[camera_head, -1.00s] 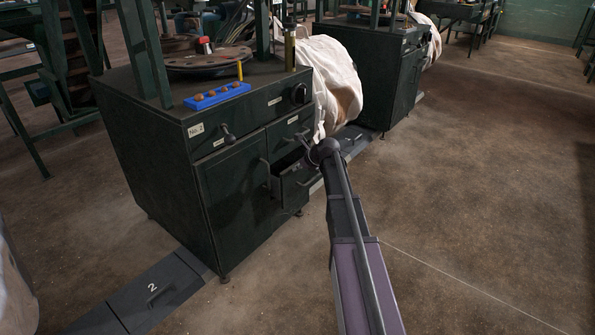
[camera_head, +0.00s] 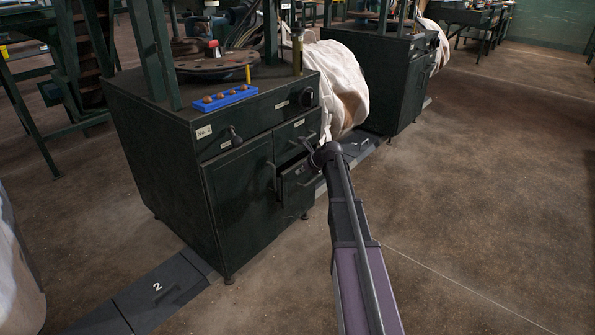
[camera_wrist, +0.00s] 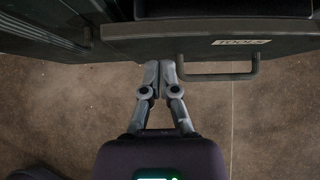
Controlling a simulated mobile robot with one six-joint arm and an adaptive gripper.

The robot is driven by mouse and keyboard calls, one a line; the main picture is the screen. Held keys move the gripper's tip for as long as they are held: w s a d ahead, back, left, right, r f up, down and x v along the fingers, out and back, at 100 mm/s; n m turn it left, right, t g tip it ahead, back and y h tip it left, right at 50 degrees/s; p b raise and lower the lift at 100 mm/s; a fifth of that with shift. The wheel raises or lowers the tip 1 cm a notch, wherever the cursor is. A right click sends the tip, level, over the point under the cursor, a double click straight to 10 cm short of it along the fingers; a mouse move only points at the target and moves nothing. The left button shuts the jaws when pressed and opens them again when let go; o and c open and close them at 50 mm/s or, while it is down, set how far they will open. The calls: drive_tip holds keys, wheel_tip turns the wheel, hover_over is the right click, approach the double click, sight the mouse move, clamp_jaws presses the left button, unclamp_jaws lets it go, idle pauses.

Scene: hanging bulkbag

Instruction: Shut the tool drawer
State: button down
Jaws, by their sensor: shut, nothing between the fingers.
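The tool drawer (camera_head: 297,182) is in the dark green cabinet (camera_head: 235,195) and stands partly open, its dark inside showing in the head view. In the wrist view the drawer front (camera_wrist: 200,40) lies across the top, with a "TOOLS" label (camera_wrist: 241,42) and a bar handle (camera_wrist: 222,77). My gripper (camera_wrist: 160,66) is shut and empty. Its fingertips are at the drawer front, left of the handle; I cannot tell whether they touch it. In the head view my wrist hides part of the drawer's right side.
A shut drawer (camera_head: 297,131) is above the open one, and a cupboard door (camera_head: 240,205) is to its left. A white bulk bag (camera_head: 340,85) hangs behind. A blue tray (camera_head: 221,98) sits on the cabinet top. The floor (camera_head: 470,200) at right is clear.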

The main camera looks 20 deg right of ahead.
drive_tip(key=s+f+p+v, duration=0.1)
drive_tip(key=p+v, duration=0.6)
drive_tip(key=v, duration=0.4)
drive_tip(key=shift+s+d+r, duration=0.2)
drive_tip(key=shift+s+d, duration=0.05)
drive_tip(key=shift+d, duration=0.05)
drive_tip(key=s+a+n+g+h+p, duration=0.4)
drive_tip(key=s+a+n+g, duration=0.3)
drive_tip(key=s+a+n, duration=1.7)
drive_tip(key=shift+s+f+n+g+p, duration=0.2)
drive_tip(key=shift+s+n+g+p, duration=0.3)
drive_tip(key=shift+s+n, duration=1.75)
